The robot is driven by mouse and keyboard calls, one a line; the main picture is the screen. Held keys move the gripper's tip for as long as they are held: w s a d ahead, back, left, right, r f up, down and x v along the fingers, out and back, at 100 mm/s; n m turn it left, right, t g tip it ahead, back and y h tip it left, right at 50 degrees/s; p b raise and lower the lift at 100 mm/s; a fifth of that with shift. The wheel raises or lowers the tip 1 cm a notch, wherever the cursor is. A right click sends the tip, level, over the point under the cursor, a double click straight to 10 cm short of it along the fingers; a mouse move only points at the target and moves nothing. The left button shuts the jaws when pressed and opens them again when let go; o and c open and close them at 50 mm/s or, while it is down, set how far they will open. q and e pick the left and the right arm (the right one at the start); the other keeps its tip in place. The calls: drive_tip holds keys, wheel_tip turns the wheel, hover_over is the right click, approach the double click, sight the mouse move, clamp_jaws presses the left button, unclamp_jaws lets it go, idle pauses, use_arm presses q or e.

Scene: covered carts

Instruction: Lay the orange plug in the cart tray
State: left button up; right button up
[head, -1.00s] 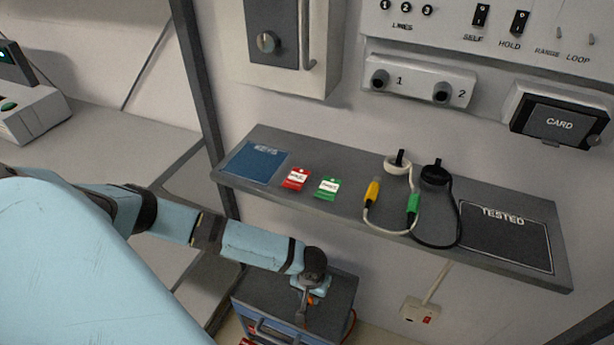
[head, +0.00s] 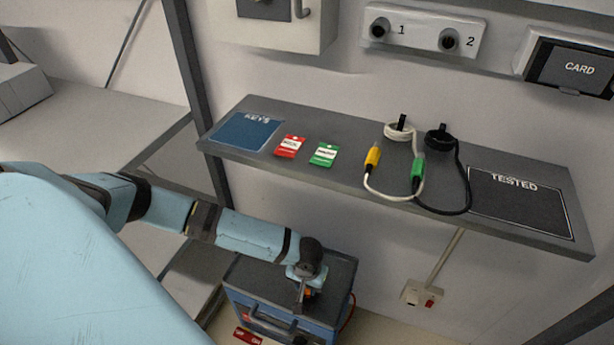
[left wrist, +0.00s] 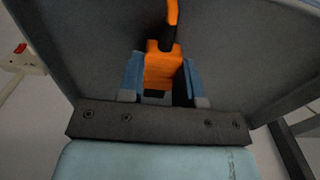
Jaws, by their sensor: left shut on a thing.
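The orange plug (left wrist: 163,68) is between the two blue fingers of my left gripper (left wrist: 160,80) in the left wrist view, with its orange cord running up out of the picture. In the head view my left gripper (head: 306,290) is over the dark tray top of the blue cart (head: 340,283), and only a bit of orange shows at its fingers. The cart tray (left wrist: 235,50) fills the background behind the plug in the left wrist view. I cannot tell whether the plug touches the tray. My right gripper is not in view.
Above the cart, a grey shelf (head: 335,180) holds a blue keys mat (head: 245,132), a red tag (head: 290,146), a green tag (head: 324,154), cables with yellow and green plugs, and a tested mat (head: 520,203). A wall socket (head: 422,295) is right of the cart.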

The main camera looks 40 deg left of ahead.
use_arm(q)
drive_tip(key=shift+f, duration=0.1)
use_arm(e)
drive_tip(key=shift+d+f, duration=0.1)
use_arm(q)
drive_tip(key=shift+f, duration=0.1)
drive_tip(key=o, duration=1)
drive_tip(key=shift+f, duration=0.15)
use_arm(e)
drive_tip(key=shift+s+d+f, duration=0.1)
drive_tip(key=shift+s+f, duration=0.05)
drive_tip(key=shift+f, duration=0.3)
